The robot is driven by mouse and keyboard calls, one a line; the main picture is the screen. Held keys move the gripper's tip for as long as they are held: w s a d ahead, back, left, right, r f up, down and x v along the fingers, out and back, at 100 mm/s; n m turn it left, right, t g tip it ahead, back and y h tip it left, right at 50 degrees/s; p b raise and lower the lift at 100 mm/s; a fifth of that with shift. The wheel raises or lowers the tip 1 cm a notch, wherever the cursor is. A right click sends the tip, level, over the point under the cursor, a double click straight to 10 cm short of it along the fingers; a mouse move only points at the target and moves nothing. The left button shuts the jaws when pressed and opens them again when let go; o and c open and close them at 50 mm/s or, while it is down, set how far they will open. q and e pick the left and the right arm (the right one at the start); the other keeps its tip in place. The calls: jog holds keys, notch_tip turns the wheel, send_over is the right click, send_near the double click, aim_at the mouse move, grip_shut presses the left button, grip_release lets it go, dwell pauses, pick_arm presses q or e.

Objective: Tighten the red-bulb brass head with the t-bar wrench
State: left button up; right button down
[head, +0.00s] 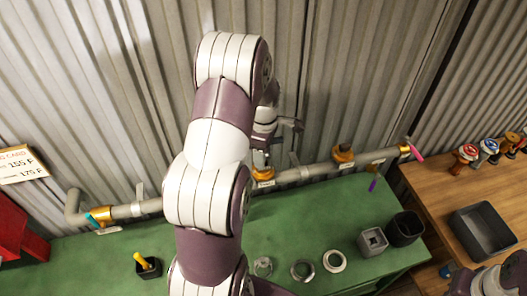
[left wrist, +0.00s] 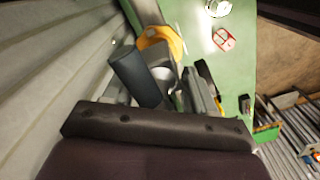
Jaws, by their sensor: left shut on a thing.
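My left gripper (head: 266,128) is above the grey pipe (head: 311,172) along the wall, partly hidden by my own arm. It is shut on a grey tool, seemingly the t-bar wrench (head: 290,122), whose bar sticks out to the right. The tool's lower end stands over a brass fitting (head: 263,175) on the pipe. In the left wrist view a dark cylinder (left wrist: 136,76) lies beside a yellow brass fitting (left wrist: 162,40); I cannot tell whether they touch. I cannot make out the red bulb or the head under the tool.
Other brass fittings (head: 343,153) sit along the pipe. The green bench (head: 300,226) bears several rings (head: 333,261), a grey block (head: 372,241) and black cups (head: 405,228). A wooden bench (head: 440,193) at right holds red and blue topped brass pieces (head: 467,152) and a dark tray (head: 483,230).

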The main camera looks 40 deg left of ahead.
pick_arm(q)
jog(key=shift+r+p, duration=2.7)
jog(key=shift+r, duration=1)
jog(key=shift+r+b, duration=0.3)
jog(key=shift+s+r, duration=0.1)
jog(key=shift+r, duration=0.3)
